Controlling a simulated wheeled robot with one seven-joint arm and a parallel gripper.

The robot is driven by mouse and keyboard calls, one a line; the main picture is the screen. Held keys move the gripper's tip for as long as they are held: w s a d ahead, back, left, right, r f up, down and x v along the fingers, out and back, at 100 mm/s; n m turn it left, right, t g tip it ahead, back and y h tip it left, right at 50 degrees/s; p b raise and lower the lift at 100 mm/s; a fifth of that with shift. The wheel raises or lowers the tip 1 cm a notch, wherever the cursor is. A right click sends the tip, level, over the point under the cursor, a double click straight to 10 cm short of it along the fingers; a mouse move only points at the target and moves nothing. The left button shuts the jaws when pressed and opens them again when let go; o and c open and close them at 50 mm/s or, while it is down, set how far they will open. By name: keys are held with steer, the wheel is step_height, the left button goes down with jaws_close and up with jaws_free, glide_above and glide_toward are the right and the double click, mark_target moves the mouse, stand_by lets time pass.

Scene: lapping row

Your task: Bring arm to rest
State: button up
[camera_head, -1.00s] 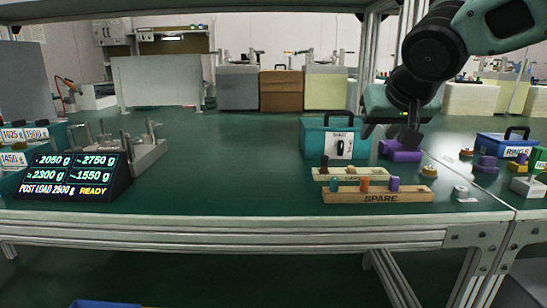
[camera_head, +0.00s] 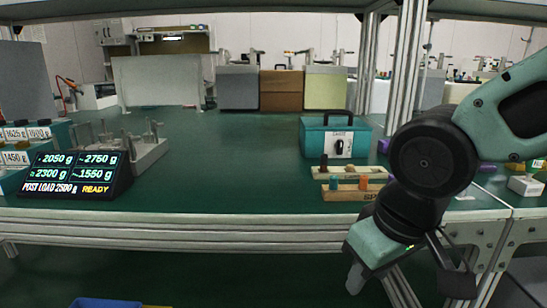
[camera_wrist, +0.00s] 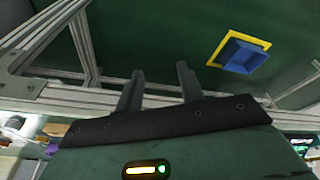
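My arm (camera_head: 433,160) reaches in from the right in the head view, bent downward in front of the bench's right part. My gripper (camera_wrist: 158,82) hangs at the front edge, pointing down toward the floor. In the wrist view its two dark fingers stand apart with nothing between them. In the head view the gripper is partly hidden by its own body, and one fingertip shows low down. The arm covers the right end of the spare rack (camera_head: 345,194) and part of the bench behind it.
The green bench (camera_head: 230,180) has a metal front rail close to my gripper. A teal case (camera_head: 315,138), a weight display (camera_head: 75,178) and a metal fixture (camera_head: 148,155) stand on it. On the floor, a blue bin (camera_wrist: 240,56) sits on a yellow-edged mark. The bench middle is clear.

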steer(key=s+f+n+g+p, duration=0.1)
steer(key=s+f+n+g, duration=0.2)
steer(key=s, duration=0.8)
step_height(320, 180, up, 27)
steer(key=p, duration=2.8)
steer(key=shift+w+d+f+m, duration=0.15)
steer(key=shift+w+d+m, duration=0.1)
steer(key=shift+m, duration=0.15)
